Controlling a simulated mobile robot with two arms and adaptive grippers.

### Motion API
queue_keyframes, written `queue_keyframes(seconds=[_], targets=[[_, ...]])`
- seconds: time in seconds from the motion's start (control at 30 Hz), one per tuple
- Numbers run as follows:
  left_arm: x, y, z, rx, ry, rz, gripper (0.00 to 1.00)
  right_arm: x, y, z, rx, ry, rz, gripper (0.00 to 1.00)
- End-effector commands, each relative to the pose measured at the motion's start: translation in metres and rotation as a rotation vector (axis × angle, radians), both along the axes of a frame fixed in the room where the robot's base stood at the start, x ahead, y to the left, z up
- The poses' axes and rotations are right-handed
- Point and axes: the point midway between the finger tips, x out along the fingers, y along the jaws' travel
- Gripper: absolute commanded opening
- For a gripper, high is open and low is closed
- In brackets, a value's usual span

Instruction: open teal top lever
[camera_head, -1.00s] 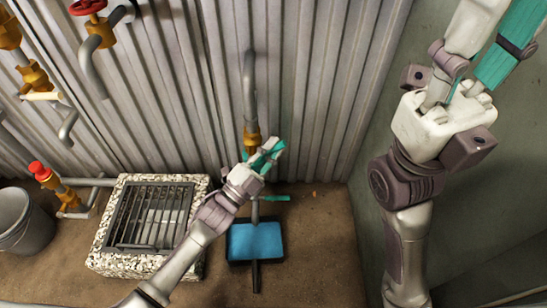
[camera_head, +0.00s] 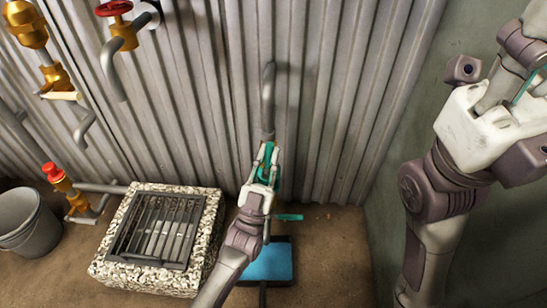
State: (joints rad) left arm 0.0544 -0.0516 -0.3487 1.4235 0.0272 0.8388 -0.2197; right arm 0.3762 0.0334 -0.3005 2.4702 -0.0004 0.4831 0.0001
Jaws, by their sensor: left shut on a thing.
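The teal top lever (camera_head: 265,160) sits on the vertical grey pipe (camera_head: 268,95) against the corrugated wall. My left gripper (camera_head: 264,168) is shut on this lever, with its fingers on either side of it. The gripper hides most of the valve body and part of the lever. A lower teal lever (camera_head: 289,217) sticks out to the right, just below and apart from the gripper.
A blue block (camera_head: 268,262) lies on the floor below the pipe, partly behind my left arm. A speckled stone drain with a grate (camera_head: 125,258), a grey bucket (camera_head: 28,225) and a red-capped brass valve (camera_head: 62,183) stand to the left. A red handwheel (camera_head: 114,8) is higher up.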

Motion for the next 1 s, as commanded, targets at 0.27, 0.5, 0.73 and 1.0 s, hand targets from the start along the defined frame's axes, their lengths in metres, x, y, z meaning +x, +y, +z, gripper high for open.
queue_keyframes(seconds=[0.27,0.5,0.73,1.0], targets=[[0.0006,0.0044,-0.0001,-0.055,0.002,0.001,0.0,-0.0027,0.0002,0.0027,0.0,-0.011,0.0,0.4],[0.0005,0.0047,0.0001,-0.06,0.002,0.001,0.0,-0.0025,0.0,0.003,0.002,-0.011,0.0,0.4],[0.0006,0.0045,0.0,-0.058,0.001,0.001,0.27,-0.0028,-0.0002,0.003,0.003,-0.012,0.001,0.4],[0.0003,0.0042,0.0002,-0.058,0.0,0.0,0.42,-0.003,-0.0004,0.0028,0.004,-0.012,0.001,0.4]])
